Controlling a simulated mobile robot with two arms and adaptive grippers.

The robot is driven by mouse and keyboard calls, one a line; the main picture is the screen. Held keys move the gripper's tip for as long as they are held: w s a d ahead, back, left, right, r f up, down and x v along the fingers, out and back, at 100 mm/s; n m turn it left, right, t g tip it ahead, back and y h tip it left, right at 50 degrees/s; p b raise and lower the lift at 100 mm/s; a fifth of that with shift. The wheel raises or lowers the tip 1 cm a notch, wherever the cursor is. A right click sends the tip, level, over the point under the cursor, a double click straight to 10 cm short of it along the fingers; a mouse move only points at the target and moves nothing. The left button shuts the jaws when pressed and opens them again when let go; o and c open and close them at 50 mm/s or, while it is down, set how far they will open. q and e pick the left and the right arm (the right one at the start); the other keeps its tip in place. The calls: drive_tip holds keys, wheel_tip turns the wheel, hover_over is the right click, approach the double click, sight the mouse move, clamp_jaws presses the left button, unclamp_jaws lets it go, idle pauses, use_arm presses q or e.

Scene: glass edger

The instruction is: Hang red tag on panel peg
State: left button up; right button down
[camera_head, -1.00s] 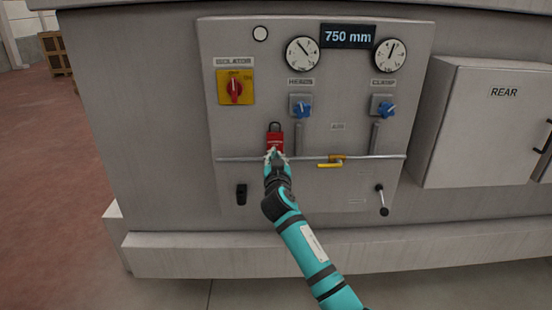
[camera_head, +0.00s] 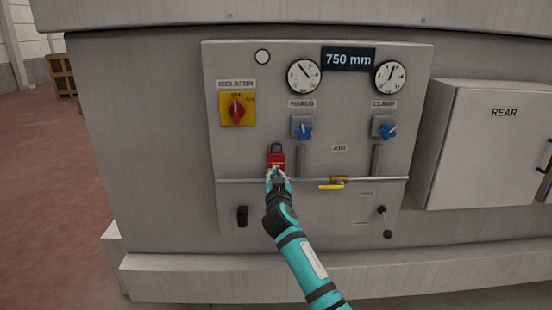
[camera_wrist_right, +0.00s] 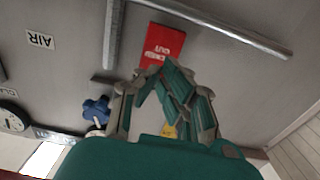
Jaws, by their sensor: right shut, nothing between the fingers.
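The red tag (camera_head: 277,160) is upright against the grey control panel (camera_head: 225,160), left of centre and just above the horizontal pipe. A dark loop shows at its top. In the right wrist view the red tag (camera_wrist_right: 164,42) has white lettering and appears upside down. My right gripper (camera_head: 278,173) is at the tag's lower edge, and its fingers cover part of it. In the wrist view the right gripper's fingertips (camera_wrist_right: 152,74) are close together beside the tag, with nothing seen gripped. I cannot make out a peg behind the loop. My left gripper is out of view.
The yellow isolator with its red knob (camera_head: 237,108) is up and left of the tag. Blue knobs (camera_head: 303,129) are to the right. The pipe (camera_head: 240,180) crosses the panel, with a yellow-handled valve (camera_head: 332,185). A black handle (camera_head: 242,215) sits below left.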

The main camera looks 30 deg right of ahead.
drive_tip(key=shift+b+x, duration=2.1)
drive_tip(key=shift+x, duration=1.05)
drive_tip(key=shift+p+v, duration=0.7)
drive_tip(key=shift+v, duration=0.9)
idle(1.0)
drive_tip(key=p, duration=0.2)
approach(277, 164)
drive_tip(key=shift+v, duration=0.9)
drive_tip(key=shift+w, duration=0.1)
